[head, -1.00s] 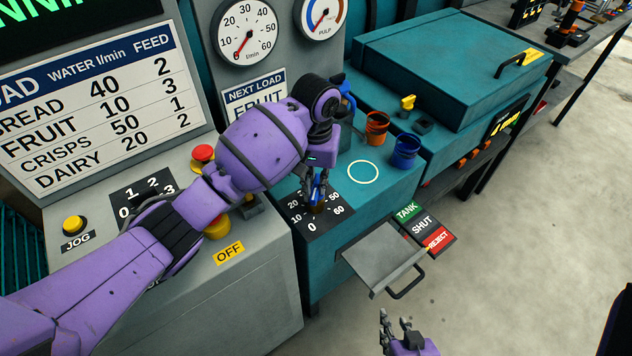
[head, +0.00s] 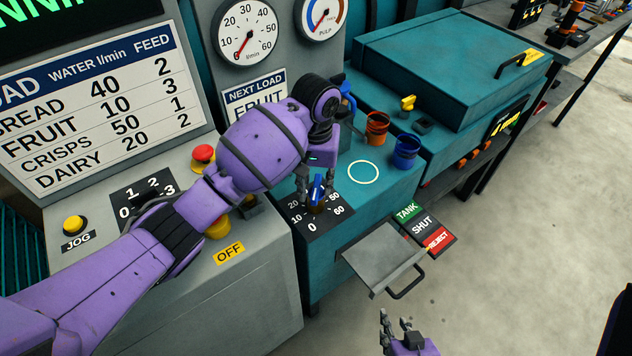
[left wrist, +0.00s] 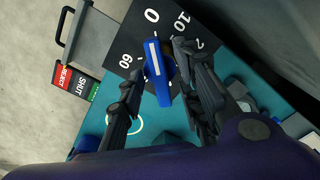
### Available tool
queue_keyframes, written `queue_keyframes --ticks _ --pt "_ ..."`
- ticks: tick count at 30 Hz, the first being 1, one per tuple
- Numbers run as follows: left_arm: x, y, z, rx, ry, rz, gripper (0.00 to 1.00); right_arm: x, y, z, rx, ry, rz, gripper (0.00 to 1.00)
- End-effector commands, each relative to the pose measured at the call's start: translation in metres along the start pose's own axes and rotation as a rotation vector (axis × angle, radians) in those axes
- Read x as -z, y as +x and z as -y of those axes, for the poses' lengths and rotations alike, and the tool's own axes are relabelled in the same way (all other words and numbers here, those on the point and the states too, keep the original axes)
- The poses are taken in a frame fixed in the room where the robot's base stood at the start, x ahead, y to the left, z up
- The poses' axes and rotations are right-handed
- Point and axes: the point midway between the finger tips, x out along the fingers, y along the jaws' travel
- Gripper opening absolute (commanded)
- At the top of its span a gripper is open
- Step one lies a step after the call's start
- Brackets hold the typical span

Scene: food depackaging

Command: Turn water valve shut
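The water valve is a blue knob (head: 317,190) on a black dial plate (head: 316,226) marked 0 to 60 on the teal cabinet. In the left wrist view the knob (left wrist: 158,78) has a white pointer line directed toward the 0. My left gripper (head: 316,187) is over the dial with its fingers spread on either side of the knob. The left wrist view shows gaps between the knob and the fingers (left wrist: 160,88). My right gripper (head: 396,328) is low at the bottom edge, open and empty, away from the valve.
The l/min gauge (head: 244,32) needle sits near 0. Orange (head: 376,128) and blue cups (head: 405,152) stand behind the dial. OFF and JOG controls are on the left panel.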

Motion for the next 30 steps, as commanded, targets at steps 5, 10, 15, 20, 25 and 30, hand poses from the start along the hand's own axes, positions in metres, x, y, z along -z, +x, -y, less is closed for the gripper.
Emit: queue_keyframes --ticks 5,10,15,20,25,30 --pt "0.0 -0.006 0.0 -0.001 0.001 -0.001 0.32 0.001 0.0 0.001 0.001 0.003 -0.003 0.29" --pt "0.001 -0.034 -0.001 -0.002 0.001 -0.004 0.32 0.001 0.0 0.001 0.001 0.002 -0.002 0.29" --pt "0.002 -0.071 0.002 0.006 0.002 -0.008 0.32 0.001 0.0 0.001 0.001 0.001 -0.001 0.29" --pt "0.001 -0.1 0.001 0.004 0.001 -0.005 0.32 0.0 0.0 0.0 0.001 0.0 -0.001 0.29" --pt "0.0 -0.116 0.0 0.002 0.0 -0.001 0.32 0.0 0.0 0.0 0.001 0.0 0.0 0.29" --pt "0.0 -0.12 0.0 0.001 0.0 0.0 0.32 0.0 0.0 0.0 0.001 0.0 0.0 0.29"
